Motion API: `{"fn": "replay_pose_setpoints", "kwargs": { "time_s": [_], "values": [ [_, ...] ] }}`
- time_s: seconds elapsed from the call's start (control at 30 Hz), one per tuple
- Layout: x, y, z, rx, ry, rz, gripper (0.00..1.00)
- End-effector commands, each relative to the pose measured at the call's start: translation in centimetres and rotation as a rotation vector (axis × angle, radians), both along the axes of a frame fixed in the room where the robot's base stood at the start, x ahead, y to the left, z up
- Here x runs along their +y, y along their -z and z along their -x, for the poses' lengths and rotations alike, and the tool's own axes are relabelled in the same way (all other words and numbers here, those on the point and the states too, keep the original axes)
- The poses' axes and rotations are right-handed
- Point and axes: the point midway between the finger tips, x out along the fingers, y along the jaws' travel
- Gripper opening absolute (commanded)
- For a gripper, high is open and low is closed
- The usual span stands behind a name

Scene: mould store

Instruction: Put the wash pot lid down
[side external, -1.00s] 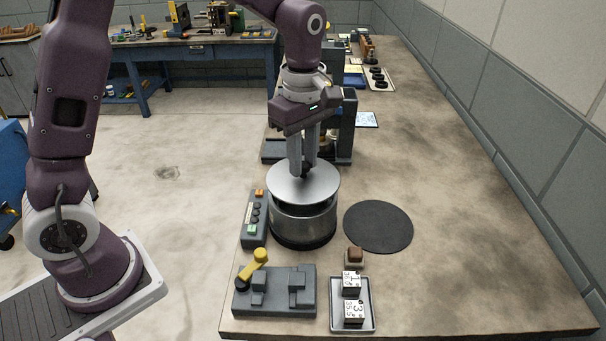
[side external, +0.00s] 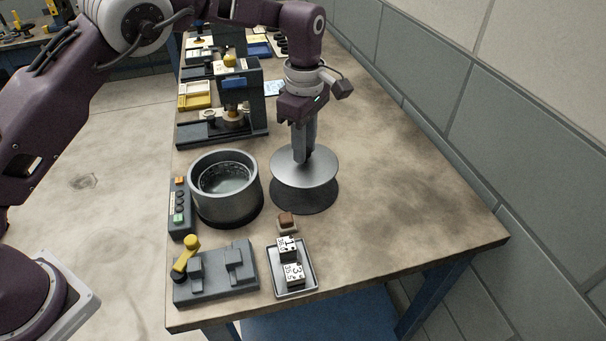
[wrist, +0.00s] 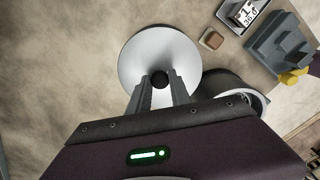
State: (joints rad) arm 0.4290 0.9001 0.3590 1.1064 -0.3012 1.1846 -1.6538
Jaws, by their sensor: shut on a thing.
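The wash pot lid (side external: 290,177) is a pale grey metal disc with a dark knob. My gripper (side external: 303,157) is shut on the lid's knob. The lid is level and appears held a little above the round dark mat (side external: 305,204), whose near part shows below it. In the wrist view my gripper (wrist: 160,82) grips the dark knob at the middle of the lid (wrist: 145,48). The wash pot (side external: 250,199) stands open to the left of the lid, with liquid inside. It is partly hidden in the wrist view (wrist: 262,103).
A brown-topped small block (side external: 287,222) and a tray (side external: 314,284) with numbered blocks stand in front of the lid. A button box (side external: 179,207), a clamp fixture (side external: 225,272) and a press (side external: 243,100) surround the pot. The bench to the right is clear.

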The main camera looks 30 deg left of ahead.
Motion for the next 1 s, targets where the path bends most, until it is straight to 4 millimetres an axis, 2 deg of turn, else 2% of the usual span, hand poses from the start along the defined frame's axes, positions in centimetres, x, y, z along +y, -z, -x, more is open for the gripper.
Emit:
{"fn": "replay_pose_setpoints", "kwargs": {
  "time_s": [0.2, 0.3, 0.7, 0.73, 0.8, 1.0],
  "values": [
    [0.1, 4.3, 0.1, 0.004, -0.002, 0.000, 0.00],
    [0.0, 5.9, 0.1, 0.001, -0.001, 0.001, 0.00],
    [0.1, 6.5, 0.0, -0.001, -0.001, 0.001, 0.00],
    [0.1, 6.5, 0.0, -0.001, 0.000, 0.001, 0.30],
    [0.1, 6.5, 0.0, -0.001, 0.000, 0.001, 0.44],
    [0.1, 6.5, 0.0, -0.001, -0.001, 0.001, 0.46]
  ]
}}
